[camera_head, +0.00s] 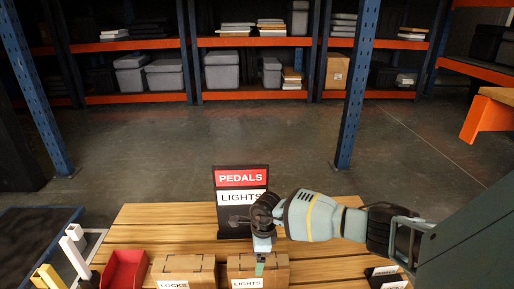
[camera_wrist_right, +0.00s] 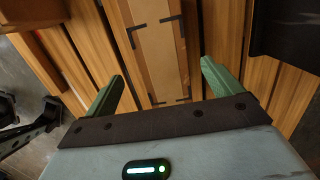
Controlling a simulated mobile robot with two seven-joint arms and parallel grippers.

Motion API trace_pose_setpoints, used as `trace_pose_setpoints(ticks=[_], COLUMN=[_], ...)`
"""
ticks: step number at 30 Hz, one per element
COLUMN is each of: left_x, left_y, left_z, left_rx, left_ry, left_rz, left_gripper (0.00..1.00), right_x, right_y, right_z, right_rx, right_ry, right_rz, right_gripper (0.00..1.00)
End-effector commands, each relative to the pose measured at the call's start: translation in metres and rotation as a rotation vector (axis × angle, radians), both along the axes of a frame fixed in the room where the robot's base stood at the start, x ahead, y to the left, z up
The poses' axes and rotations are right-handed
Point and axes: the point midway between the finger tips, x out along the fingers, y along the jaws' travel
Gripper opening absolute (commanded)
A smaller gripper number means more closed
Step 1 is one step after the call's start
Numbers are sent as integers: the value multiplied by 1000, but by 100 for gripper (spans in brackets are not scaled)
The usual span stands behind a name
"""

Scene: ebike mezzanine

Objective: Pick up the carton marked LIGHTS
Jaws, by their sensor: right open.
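The carton marked LIGHTS (camera_head: 273,270) is a brown cardboard box with a white label, at the front of the slatted wooden table. My right gripper (camera_head: 260,264) is directly above it, pointing down, and hides part of its top. In the right wrist view the carton top (camera_wrist_right: 157,45), with black corner marks, lies between the two green fingers of my right gripper (camera_wrist_right: 160,82). The fingers are spread apart, one to each side. I cannot tell how far they are above the top. My left gripper is not in view.
A carton marked LOCKS (camera_head: 183,270) stands close left of it, then a red bin (camera_head: 124,269). A dark sign reading PEDALS and LIGHTS (camera_head: 241,195) stands behind. Small black items with white labels (camera_head: 386,278) lie at right. The table (camera_head: 150,222) is bare at the back left.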

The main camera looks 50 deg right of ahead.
Motion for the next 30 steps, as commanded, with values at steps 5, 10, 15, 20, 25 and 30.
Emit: trace_pose_setpoints(ticks=[5, 10, 15, 20, 25, 30], left_x=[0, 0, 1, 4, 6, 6], left_y=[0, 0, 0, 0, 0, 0], left_z=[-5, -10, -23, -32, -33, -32], left_rx=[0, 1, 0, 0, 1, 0], left_ry=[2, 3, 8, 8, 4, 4], left_rz=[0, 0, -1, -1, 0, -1], left_gripper=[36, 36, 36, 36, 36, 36], right_x=[1, 0, -2, 0, 1, 0], right_y=[1, -1, -5, -4, -4, -4], right_z=[-10, -17, -40, -60, -62, -62], right_rx=[1, 2, 1, 3, 1, 1], right_ry=[1, 1, 2, 1, -1, -1], right_rz=[-1, -2, -2, -1, -1, -1], right_gripper=[91, 91, 91, 91, 91, 82])
